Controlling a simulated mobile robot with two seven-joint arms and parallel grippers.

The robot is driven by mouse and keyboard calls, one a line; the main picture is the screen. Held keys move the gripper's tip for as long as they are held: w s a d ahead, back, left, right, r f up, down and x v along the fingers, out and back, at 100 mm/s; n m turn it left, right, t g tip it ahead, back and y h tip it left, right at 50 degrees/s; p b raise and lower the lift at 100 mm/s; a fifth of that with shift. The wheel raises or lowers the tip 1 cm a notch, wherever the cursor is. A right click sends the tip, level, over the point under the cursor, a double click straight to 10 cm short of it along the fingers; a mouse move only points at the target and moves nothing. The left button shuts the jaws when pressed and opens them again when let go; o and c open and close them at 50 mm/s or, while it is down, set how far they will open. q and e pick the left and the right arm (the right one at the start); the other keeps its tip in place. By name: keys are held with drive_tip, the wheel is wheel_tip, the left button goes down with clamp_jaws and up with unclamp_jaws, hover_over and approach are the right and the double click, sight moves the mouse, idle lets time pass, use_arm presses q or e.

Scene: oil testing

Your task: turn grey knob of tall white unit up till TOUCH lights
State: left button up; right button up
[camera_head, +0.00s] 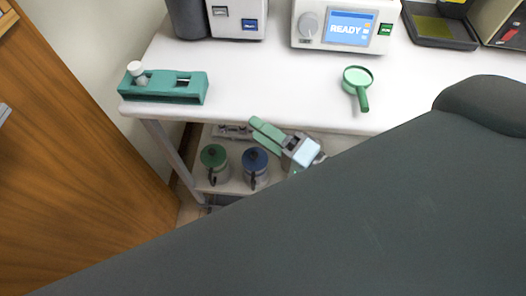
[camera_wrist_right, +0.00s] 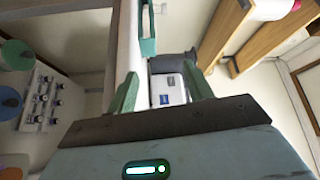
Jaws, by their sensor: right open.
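A white unit (camera_head: 238,20) with a dark cylinder at its left stands at the back of the table in the head view. Its top is cut off, and two small switches or labels show on its front. I see no grey knob on it. It also shows between my fingers, some way off, in the right wrist view (camera_wrist_right: 168,91). A second white unit (camera_head: 345,24) has a grey knob (camera_head: 308,25) and a blue screen reading READY. I cannot read TOUCH anywhere. My right gripper (camera_head: 282,143) is open and empty, in front of the table's front edge. My left gripper is not in view.
A teal rack (camera_head: 165,93) with a white-topped piece sits at the table's left. A green magnifier (camera_head: 358,78) lies right of centre. Green-lidded (camera_head: 213,157) and blue-lidded (camera_head: 254,162) jars stand on the lower shelf. The white tabletop (camera_head: 265,85) is clear in the middle.

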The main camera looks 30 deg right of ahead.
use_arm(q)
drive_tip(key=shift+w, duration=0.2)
use_arm(e)
drive_tip(key=s+f+n+g, duration=0.1)
drive_tip(key=s+a+f+n+g, duration=0.1)
drive_tip(key=f, duration=0.1)
drive_tip(key=shift+s+a+f+n+y, duration=0.2)
drive_tip(key=shift+n+y, duration=0.1)
drive_tip(key=shift+y, duration=0.1)
use_arm(q)
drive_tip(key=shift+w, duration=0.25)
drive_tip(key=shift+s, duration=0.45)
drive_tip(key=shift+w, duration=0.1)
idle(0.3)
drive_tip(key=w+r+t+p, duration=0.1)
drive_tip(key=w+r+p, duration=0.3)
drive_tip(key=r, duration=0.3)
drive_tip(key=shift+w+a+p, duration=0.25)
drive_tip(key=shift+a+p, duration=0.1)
drive_tip(key=shift+p, duration=0.45)
use_arm(e)
drive_tip(key=s+d+f+n+g+h, duration=0.3)
drive_tip(key=s+f+n, duration=0.2)
drive_tip(key=s+f, duration=0.3)
drive_tip(key=s+d+f+n+g+h, duration=0.3)
drive_tip(key=s+f, duration=0.6)
drive_tip(key=f, duration=0.3)
drive_tip(key=shift+s+d+n+h, duration=0.25)
drive_tip(key=shift+d+n+h, duration=0.35)
drive_tip(key=shift+n, duration=0.4)
